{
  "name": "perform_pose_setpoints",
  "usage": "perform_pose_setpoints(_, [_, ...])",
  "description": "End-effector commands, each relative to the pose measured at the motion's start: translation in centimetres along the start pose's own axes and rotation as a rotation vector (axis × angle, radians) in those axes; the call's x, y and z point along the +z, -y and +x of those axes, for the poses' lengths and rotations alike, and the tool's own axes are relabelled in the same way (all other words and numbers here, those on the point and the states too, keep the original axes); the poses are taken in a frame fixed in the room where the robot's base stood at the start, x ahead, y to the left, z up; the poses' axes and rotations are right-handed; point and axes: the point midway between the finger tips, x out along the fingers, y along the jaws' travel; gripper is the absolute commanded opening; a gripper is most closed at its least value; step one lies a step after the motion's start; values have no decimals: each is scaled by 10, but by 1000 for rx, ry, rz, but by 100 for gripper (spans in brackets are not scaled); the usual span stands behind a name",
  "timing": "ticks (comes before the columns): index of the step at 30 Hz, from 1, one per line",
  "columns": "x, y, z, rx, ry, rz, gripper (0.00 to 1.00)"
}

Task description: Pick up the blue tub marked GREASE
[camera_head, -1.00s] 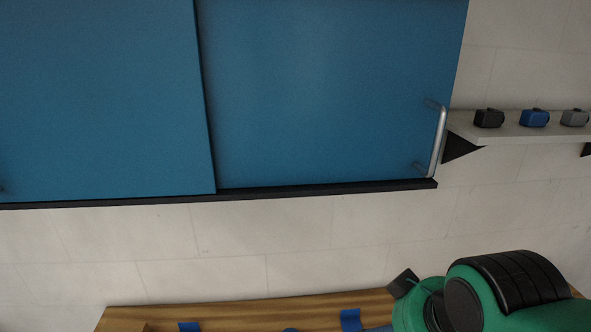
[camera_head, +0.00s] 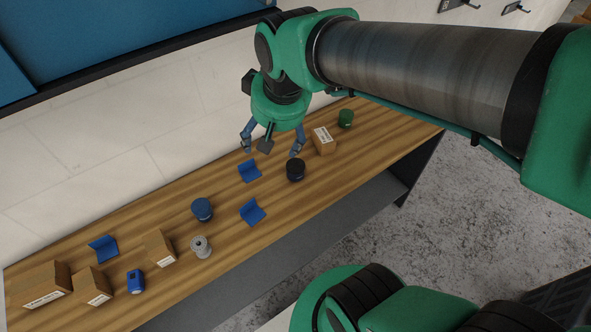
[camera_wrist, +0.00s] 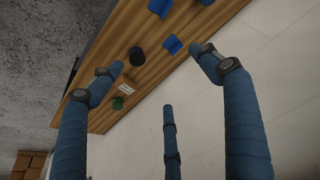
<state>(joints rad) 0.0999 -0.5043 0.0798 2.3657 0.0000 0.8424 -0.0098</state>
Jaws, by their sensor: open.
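A round blue tub (camera_head: 202,209) stands upright near the middle of the wooden bench (camera_head: 180,236) in the head view. Its marking is too small to read. My gripper (camera_head: 271,145) is open and empty above the bench, up and to the right of the blue tub and apart from it. In the wrist view the open fingers of my gripper (camera_wrist: 160,60) spread with nothing between them.
A black tub (camera_head: 295,170), a green tub (camera_head: 345,118) and a labelled box (camera_head: 323,139) stand to the right. Blue angled pieces (camera_head: 249,171) (camera_head: 252,212) and a grey spool (camera_head: 201,247) lie near the blue tub. Boxes (camera_head: 95,287) stand at the left. The wall is behind.

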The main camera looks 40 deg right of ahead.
Motion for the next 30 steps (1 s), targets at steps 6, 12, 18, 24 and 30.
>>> perform_pose_setpoints(6, [-28, -22, 42, 15, 71, 44, 77])
perform_pose_setpoints(12, [-47, -44, 84, 26, 132, 83, 77])
perform_pose_setpoints(18, [-61, -69, 130, 33, 192, 123, 77])
perform_pose_setpoints(24, [-68, -96, 180, 38, 251, 163, 77])
perform_pose_setpoints(30, [-67, -123, 231, 40, 306, 202, 77])
